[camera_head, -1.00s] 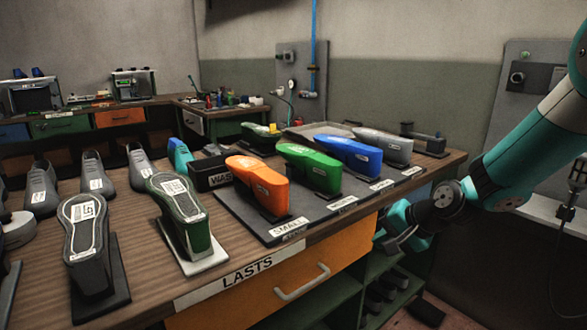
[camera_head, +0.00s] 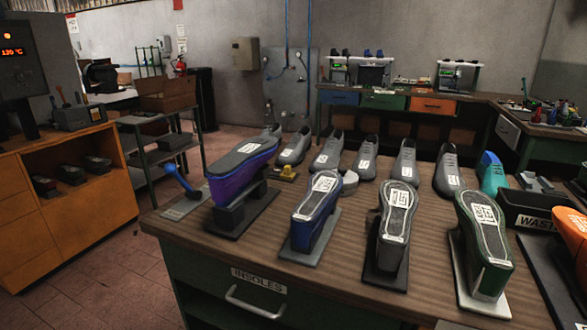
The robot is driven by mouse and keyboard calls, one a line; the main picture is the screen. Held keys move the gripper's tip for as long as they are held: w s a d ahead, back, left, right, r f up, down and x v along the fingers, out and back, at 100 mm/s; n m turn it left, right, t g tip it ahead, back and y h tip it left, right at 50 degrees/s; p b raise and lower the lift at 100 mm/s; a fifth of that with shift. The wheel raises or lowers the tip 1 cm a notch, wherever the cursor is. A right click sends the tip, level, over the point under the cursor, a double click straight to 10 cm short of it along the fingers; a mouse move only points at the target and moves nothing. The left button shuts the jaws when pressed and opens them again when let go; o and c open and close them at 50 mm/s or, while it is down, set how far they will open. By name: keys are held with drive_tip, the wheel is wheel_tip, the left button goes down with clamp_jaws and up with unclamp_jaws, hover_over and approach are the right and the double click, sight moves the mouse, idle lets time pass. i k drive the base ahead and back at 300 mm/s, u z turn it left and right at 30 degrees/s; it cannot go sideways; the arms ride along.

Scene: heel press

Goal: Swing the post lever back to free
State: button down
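The lever (camera_head: 181,181) has a blue ball knob and a dark arm. It leans up and to the left from a plate at the table's left corner. Right beside it, a purple-sided shoe (camera_head: 240,173) sits sole up on a dark post (camera_head: 241,212). Labels on the lever's plate (camera_head: 186,204) are too small to read. My gripper is out of the frame now, so whether it is open or shut is hidden.
The wooden table (camera_head: 340,262) carries several upturned shoes on stands, such as the blue one (camera_head: 316,213). Several grey shoes stand behind. An orange cabinet (camera_head: 70,190) is at the left, with a shelf rack (camera_head: 160,140) behind. Tiled floor lies clear between cabinet and table.

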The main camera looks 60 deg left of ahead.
sight(170, 169)
drive_tip(key=u, duration=2.45)
drive_tip(key=k, duration=0.65)
drive_tip(key=u, duration=0.55)
drive_tip(key=i, duration=1.05)
drive_tip(key=u, duration=0.4)
